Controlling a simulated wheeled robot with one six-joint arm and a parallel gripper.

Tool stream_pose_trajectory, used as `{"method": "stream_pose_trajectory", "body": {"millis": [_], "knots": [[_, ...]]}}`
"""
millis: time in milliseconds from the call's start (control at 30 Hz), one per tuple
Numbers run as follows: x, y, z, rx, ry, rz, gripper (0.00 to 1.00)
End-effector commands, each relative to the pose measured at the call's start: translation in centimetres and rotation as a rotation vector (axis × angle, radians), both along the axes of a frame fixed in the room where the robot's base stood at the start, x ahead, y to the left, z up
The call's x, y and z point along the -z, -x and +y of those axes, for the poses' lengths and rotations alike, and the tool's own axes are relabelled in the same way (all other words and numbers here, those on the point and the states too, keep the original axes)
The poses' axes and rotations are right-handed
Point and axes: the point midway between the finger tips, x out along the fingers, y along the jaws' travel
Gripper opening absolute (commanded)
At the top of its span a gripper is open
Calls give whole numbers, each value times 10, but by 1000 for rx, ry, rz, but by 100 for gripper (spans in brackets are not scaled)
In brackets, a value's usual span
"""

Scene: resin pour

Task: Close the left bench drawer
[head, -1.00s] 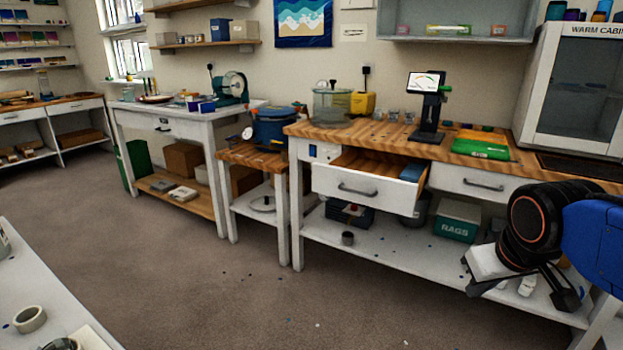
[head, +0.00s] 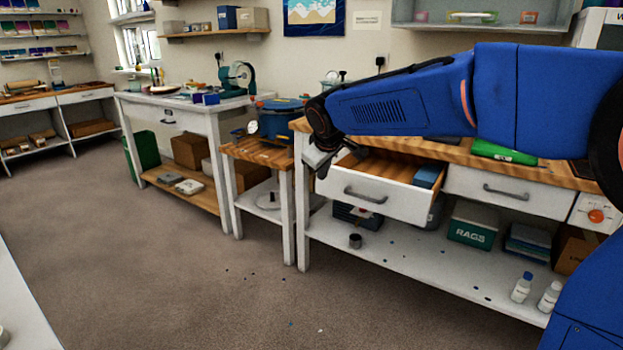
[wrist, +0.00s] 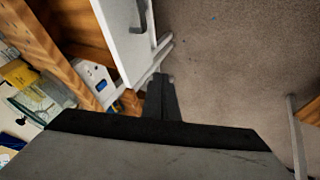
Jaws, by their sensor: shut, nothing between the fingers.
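The left bench drawer (head: 368,196) is pulled out from the wooden-topped bench, with its white front and grey handle facing the room. A blue item (head: 428,176) lies inside it at the right. My gripper (head: 318,166) is shut and empty at the drawer's left front corner; I cannot tell whether it touches. In the wrist view the shut fingers (wrist: 160,98) point towards the floor side of the drawer front (wrist: 126,40), with the drawer's wooden inside (wrist: 80,30) at the left.
The right bench drawer (head: 510,192) is shut. A lower shelf (head: 400,252) holds a RAGS box (head: 472,226), bottles and a small cup. A side table with a blue pot (head: 278,122) stands left of the bench.

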Motion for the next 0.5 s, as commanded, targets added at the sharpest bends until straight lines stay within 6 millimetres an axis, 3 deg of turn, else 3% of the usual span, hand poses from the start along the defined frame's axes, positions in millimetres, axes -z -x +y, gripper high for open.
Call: {"method": "stream_pose_trajectory", "body": {"millis": [100, 267, 500], "knots": [[1, -9, 12, -21, 10, -8, 0], [8, -16, 15, -25, 11, -9, 0], [38, -38, 15, -22, 12, -5, 0]]}}
